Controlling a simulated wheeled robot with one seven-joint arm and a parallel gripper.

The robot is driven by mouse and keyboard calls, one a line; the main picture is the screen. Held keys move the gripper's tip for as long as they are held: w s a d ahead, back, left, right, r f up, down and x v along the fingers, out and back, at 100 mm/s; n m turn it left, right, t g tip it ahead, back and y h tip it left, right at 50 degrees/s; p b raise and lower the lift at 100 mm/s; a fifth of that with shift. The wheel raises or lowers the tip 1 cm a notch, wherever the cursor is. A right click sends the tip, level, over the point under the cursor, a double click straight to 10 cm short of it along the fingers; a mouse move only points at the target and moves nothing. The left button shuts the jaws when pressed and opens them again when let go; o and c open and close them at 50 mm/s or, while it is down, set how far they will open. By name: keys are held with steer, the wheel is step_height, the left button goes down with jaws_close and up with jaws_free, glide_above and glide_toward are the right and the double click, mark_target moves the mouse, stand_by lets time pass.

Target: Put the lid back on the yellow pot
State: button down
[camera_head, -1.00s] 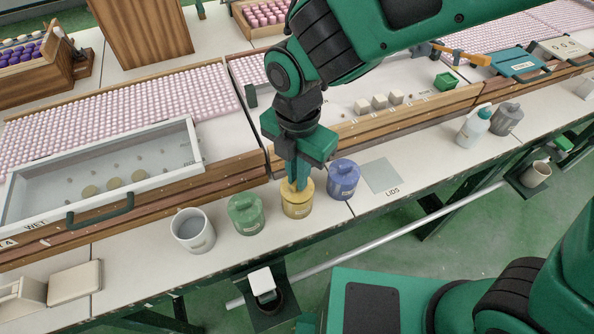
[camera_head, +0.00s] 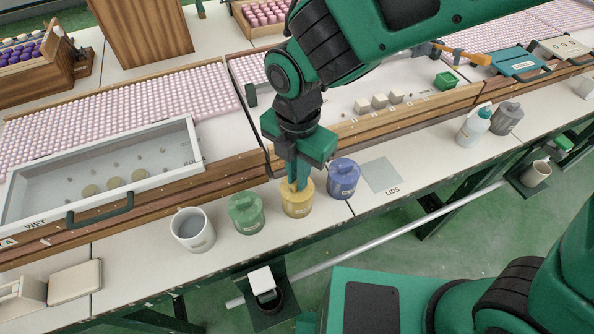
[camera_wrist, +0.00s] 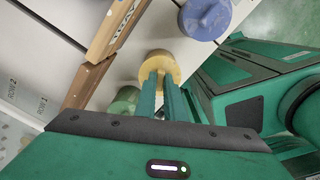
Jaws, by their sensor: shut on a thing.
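The yellow pot (camera_head: 298,205) stands upright on the bench front, between the green pot (camera_head: 246,214) and the blue pot (camera_head: 343,179). Its yellow lid (camera_head: 304,187) sits at the pot's mouth; I cannot tell whether it is fully seated. My gripper (camera_head: 294,186) points down from above with its fingers shut on the lid's top. In the wrist view the yellow lid (camera_wrist: 159,64) shows as a round disc at the tips of my fingers (camera_wrist: 160,82). The fingers hide the knob and part of the lid.
The square LIDS plate (camera_head: 381,175) right of the blue pot is bare. A glass-topped tray (camera_head: 100,170) with a dark handle lies at left. A metal rail (camera_head: 370,240) runs along the bench front.

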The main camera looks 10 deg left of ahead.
steer(key=c, duration=1.3)
jaws_free()
steer(key=shift+r, duration=3.5)
jaws_close()
steer(key=shift+f, duration=3.1)
steer(key=shift+r, duration=0.1)
